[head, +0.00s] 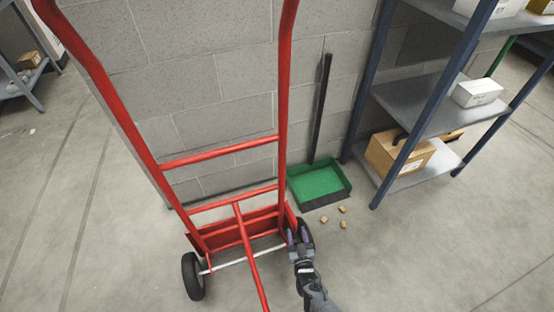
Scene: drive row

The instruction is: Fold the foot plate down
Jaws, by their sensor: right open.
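A red hand truck (222,152) stands upright in front of the grey block wall. Its foot plate (227,236) is a red panel low on the frame, between the side rails and behind the lower bars; it looks folded up against the frame. My right gripper (298,234) is open at the right edge of the foot plate, close to the right rail's lower end. I cannot tell whether it touches the plate. The right wheel is not visible near my gripper. My left gripper is not in view.
A black wheel (193,276) stands at the hand truck's lower left. A green dustpan (318,182) and several small tan blocks (343,209) lie to the right. A shelf rack (425,100) with boxes stands further right. The floor at lower right is clear.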

